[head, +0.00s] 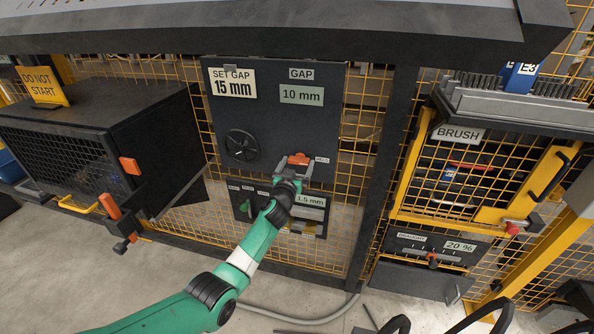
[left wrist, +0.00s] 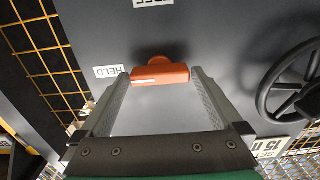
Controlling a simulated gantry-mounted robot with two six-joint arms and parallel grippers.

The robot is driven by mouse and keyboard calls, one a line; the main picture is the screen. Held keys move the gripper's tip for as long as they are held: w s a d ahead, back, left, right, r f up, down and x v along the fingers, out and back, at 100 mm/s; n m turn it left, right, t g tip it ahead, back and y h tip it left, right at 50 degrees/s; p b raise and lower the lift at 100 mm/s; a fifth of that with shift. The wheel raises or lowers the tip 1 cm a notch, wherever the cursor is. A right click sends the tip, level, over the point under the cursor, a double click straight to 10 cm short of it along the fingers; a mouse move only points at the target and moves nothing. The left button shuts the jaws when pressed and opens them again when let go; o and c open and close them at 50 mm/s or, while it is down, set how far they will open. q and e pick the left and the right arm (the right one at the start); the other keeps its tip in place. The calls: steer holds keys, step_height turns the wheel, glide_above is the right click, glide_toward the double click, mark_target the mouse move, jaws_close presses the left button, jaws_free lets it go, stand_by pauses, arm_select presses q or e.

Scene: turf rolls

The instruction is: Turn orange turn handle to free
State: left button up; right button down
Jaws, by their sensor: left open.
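The orange turn handle (head: 299,158) is on the dark panel below the gap labels, with its bar lying roughly level toward a HELD label (head: 322,160). In the left wrist view the handle (left wrist: 160,73) lies crosswise between the fingertips of my left gripper (left wrist: 160,80), its ends close to both fingers. Whether they touch cannot be told. The HELD label (left wrist: 108,72) is beside the handle and a FREE label (left wrist: 152,2) shows at the top edge, both upside down. My left gripper (head: 293,170) is open at the handle. My right gripper is not in view.
A black handwheel (head: 242,146) is left of the handle on the same panel. A lower box (head: 310,215) with a green knob and a 1.5 mm label is below. Yellow mesh fencing surrounds the panel. A dark cage box (head: 100,140) stands left, a brush guard (head: 480,170) right.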

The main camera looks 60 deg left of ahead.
arm_select(q)
steer(key=c, duration=1.1)
steer(key=shift+o, duration=0.2)
steer(key=m, duration=1.3)
steer(key=shift+m+p, duration=0.3)
steer(key=shift+m, duration=2.1)
